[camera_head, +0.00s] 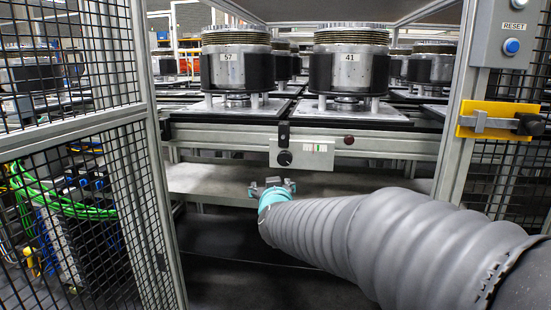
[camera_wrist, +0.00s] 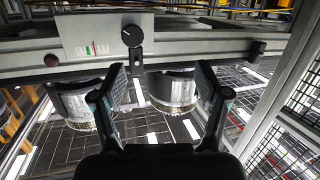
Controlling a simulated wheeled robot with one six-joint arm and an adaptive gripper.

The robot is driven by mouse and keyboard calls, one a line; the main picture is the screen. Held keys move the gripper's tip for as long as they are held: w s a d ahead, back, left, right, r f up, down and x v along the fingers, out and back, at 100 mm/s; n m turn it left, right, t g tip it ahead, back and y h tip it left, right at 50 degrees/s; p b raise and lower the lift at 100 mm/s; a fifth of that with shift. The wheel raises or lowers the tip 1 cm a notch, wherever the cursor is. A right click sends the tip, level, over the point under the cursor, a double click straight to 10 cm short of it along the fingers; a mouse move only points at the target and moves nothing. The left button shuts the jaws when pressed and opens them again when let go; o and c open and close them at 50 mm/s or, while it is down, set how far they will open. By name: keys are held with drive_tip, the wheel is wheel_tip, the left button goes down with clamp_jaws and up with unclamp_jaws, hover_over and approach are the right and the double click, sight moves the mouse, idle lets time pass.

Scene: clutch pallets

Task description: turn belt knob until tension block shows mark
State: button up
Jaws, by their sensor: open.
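The belt knob (camera_head: 284,158) is a black round knob on a light plate on the conveyor's front rail. It also shows in the wrist view (camera_wrist: 131,36), which is upside down; a pale line marks its face. Beside it is a small white scale window (camera_head: 317,148) with green and red marks; in the wrist view the scale (camera_wrist: 92,49) shows a green patch and a thin red line. Which part is the tension block, I cannot tell. My gripper (camera_head: 273,184) is open and empty, below and in front of the knob, not touching it. Its two fingers (camera_wrist: 160,82) are spread apart.
Pallets with metal clutch drums marked 57 (camera_head: 227,70) and 41 (camera_head: 350,68) stand above the rail. A dark red button (camera_head: 349,140) is right of the scale. A mesh fence (camera_head: 75,170) stands left; a post with a yellow latch (camera_head: 495,121) stands right.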

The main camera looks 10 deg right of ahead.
sight(284, 160)
drive_tip(key=w+d+h, duration=0.1)
drive_tip(key=w+d, duration=0.1)
drive_tip(key=w, duration=0.4)
drive_tip(key=w+d+m+h+p, duration=0.1)
drive_tip(key=w+d+h, duration=0.1)
drive_tip(key=w, duration=0.4)
drive_tip(key=w+d+m+t+h, duration=0.1)
drive_tip(key=w+d+h, duration=0.1)
drive_tip(key=w, duration=0.4)
drive_tip(key=shift+d+p, duration=0.1)
drive_tip(key=shift+p, duration=0.2)
drive_tip(key=c, duration=1.1)
drive_tip(key=shift+d, duration=0.15)
drive_tip(key=shift+c, duration=0.3)
